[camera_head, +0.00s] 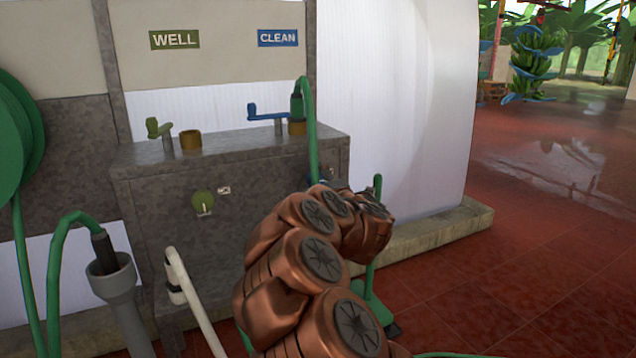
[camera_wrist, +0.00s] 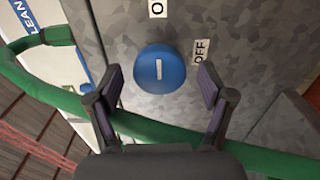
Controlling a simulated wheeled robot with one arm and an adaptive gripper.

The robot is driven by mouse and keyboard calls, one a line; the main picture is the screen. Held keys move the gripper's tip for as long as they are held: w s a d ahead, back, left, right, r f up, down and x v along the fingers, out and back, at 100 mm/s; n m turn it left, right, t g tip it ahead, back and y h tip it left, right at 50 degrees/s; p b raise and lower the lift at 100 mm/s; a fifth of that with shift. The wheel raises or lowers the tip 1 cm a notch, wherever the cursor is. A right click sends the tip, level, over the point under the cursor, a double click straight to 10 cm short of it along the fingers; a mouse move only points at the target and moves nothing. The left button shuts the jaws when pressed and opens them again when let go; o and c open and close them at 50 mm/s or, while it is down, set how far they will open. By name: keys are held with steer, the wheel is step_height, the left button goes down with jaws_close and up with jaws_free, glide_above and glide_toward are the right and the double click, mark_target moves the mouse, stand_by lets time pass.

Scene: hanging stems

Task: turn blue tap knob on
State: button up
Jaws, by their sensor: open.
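The blue tap knob (camera_wrist: 160,68) is round and sits on a grey speckled panel in the wrist view. A short white mark on its face runs up and down in the picture. A label cut off by the top edge, showing an "O" (camera_wrist: 157,8), is above the knob, and an "OFF" label (camera_wrist: 200,52) is to its right. My gripper (camera_wrist: 161,85) is open, one finger on each side of the knob with visible gaps; depth is unclear. In the head view my copper-coloured arm hides most of the gripper and knob.
The grey tap cabinet (camera_head: 245,151) carries a green knob (camera_head: 203,203) at left. A blue tap (camera_head: 268,113) stands under the CLEAN sign (camera_head: 278,38). A green hose (camera_wrist: 150,128) crosses behind my fingers. Red tiled floor (camera_head: 520,260) is open at right.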

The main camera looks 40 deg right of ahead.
steer(key=v, duration=1.1)
steer(key=shift+s, duration=0.2)
steer(key=shift+a, duration=0.1)
step_height(320, 180, up, 16)
steer(key=s+a+m+g+h+p, duration=0.25)
steer(key=m+g+h+p, duration=0.35)
steer(key=m+p, duration=0.75)
steer(key=s+a+r+m+g+y+p, duration=0.1)
steer(key=s+a+g+y+p, duration=0.35)
steer(key=a+p, duration=0.65)
steer(key=s+a+r+m+g+y+p, duration=0.1)
steer(key=s+a+g+y+p, duration=0.45)
steer(key=a, duration=0.75)
steer(key=s+a+r+n+g+y+p, duration=0.1)
steer(key=s+a+r+g+p, duration=0.1)
steer(key=s+a+r+p, duration=0.3)
steer(key=s+a+p, duration=0.4)
steer(key=s+a, duration=0.4)
steer(key=s, duration=0.1)
steer(key=shift+r+g+y, duration=0.2)
steer(key=shift+g+y, duration=0.2)
